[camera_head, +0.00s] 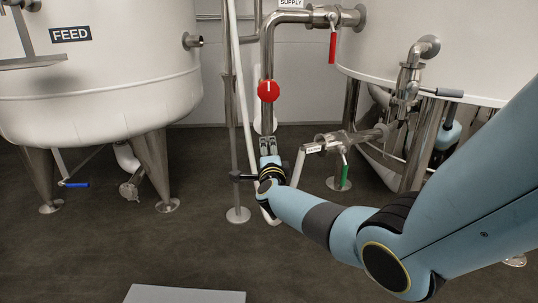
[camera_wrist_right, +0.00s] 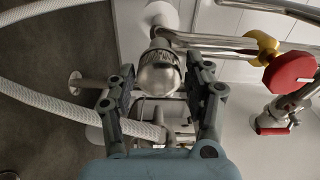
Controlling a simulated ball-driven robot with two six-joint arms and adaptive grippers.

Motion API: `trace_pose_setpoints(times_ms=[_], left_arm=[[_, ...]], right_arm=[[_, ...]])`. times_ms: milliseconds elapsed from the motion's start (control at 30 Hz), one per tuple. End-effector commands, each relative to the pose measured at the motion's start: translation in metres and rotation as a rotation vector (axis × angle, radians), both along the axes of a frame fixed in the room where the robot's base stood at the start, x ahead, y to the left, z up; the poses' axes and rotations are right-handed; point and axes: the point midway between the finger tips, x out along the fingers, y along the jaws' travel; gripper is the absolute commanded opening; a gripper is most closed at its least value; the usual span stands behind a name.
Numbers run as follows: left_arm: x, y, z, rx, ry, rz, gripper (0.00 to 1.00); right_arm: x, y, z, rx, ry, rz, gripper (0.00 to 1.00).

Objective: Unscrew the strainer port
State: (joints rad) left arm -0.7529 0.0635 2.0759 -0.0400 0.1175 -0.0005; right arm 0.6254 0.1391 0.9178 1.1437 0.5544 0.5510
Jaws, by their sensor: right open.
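A round metal cap (camera_wrist_right: 158,76) with a ribbed collar shows in the right wrist view, at the end of a metal fitting. It looks like the strainer port, but I see no readable label on it. My right gripper (camera_wrist_right: 161,68) is open, with one finger on each side of the cap; I cannot tell whether either finger touches it. In the head view my right gripper (camera_head: 268,144) is at the vertical pipe below the red round handle (camera_head: 268,91). The cap is not clear there. My left gripper is not in view.
A white hose (camera_wrist_right: 75,115) curves beside the cap and under the fingers in the wrist view. A labelled pipe (camera_head: 312,148) with a green-handled valve (camera_head: 344,172) is right of the gripper. The FEED tank (camera_head: 100,75) stands left. Floor in front is mostly clear.

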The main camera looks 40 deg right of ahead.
Motion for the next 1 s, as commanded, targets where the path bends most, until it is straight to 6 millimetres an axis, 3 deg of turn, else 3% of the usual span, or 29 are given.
trace_pose_setpoints(times_ms=[1000], left_arm=[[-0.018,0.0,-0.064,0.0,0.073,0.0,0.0]], right_arm=[[-0.001,-0.001,-0.004,1.025,-0.626,-0.002,0.52]])
